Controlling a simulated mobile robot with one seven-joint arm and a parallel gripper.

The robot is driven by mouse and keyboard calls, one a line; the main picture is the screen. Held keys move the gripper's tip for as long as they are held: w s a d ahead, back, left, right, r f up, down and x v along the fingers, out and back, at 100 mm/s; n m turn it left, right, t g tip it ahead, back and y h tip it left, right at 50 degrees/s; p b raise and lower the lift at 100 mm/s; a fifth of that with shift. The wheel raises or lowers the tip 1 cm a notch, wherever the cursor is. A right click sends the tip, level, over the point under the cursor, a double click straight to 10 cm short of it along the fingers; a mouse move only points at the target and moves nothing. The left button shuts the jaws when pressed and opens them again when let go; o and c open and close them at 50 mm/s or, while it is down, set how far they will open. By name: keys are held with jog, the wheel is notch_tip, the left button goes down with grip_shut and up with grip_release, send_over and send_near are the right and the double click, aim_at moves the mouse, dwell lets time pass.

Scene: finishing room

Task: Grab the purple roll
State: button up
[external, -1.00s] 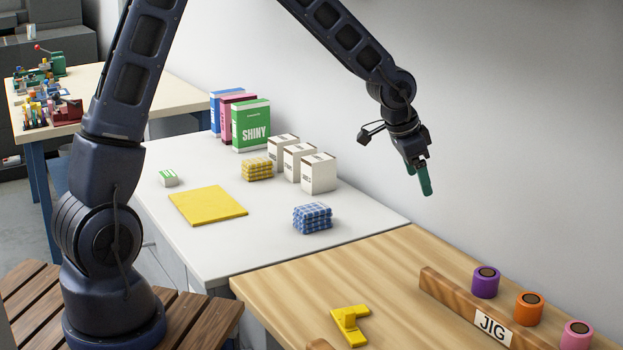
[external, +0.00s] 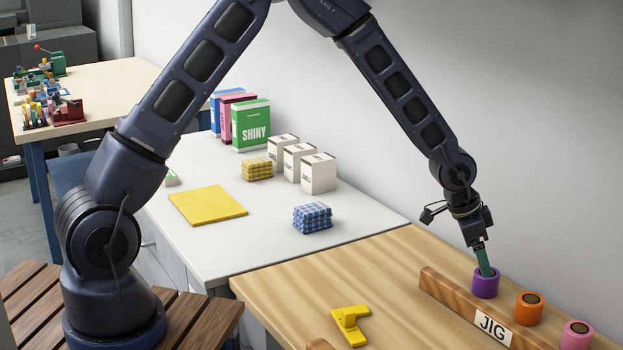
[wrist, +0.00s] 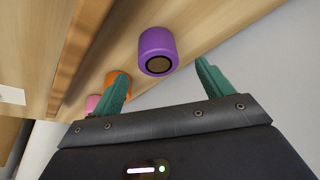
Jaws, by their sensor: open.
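The purple roll (external: 486,284) stands upright on the wooden bench behind the jig's wooden rail, at the left end of a row of rolls. Whether a finger touches the roll I cannot tell.
An orange roll (external: 529,308) and a pink roll (external: 576,336) stand to the right in the same row. The wooden rail (external: 455,299) marked JIG runs in front of them. The wall is close behind.

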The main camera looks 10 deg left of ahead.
aim_at(486, 283)
jog(key=shift+x, duration=3.1)
jog(key=c, duration=1.1)
jog(key=shift+r, duration=0.15)
